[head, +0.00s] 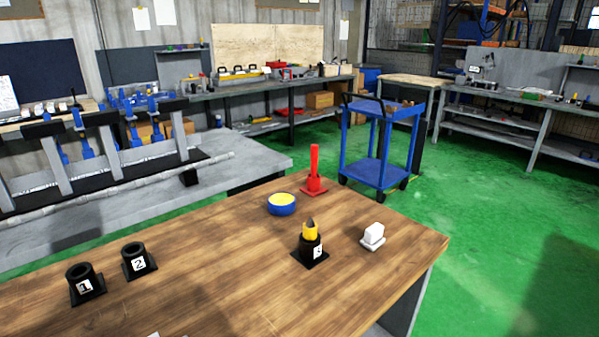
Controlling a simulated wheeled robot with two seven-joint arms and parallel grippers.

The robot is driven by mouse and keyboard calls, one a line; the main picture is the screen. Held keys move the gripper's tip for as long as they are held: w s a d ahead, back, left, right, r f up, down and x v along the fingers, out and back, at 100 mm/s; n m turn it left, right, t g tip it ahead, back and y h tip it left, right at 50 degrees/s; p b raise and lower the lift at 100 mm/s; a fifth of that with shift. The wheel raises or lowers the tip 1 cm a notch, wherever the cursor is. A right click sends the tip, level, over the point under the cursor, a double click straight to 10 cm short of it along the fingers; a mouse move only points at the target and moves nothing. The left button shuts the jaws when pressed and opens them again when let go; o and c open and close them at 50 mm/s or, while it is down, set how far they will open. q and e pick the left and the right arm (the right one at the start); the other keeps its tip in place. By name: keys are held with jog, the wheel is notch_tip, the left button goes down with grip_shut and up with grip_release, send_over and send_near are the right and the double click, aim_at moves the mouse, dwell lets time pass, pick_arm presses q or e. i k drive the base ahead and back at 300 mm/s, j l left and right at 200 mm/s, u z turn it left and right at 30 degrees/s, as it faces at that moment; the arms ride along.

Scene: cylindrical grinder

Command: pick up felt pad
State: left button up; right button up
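No thing in view is clearly marked as the felt pad. A small white block (374,232) sits on a pale base near the right end of the wooden table (215,245); it could be the pad, but I cannot tell. Neither of my grippers is in view.
Black holders 1 (86,285) and 2 (139,261) are empty at left. Another black holder (311,250) has a yellow, dark-tipped piece upright in it. A red post (314,168) stands at the far edge. The table's middle is clear. A blue cart (376,172) stands beyond.

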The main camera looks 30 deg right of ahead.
aim_at(373, 238)
jog(key=z, duration=1.55)
jog(key=u, duration=2.05)
jog(key=z, duration=2.05)
jog(key=i+l+u, duration=0.55)
jog(key=k, duration=0.1)
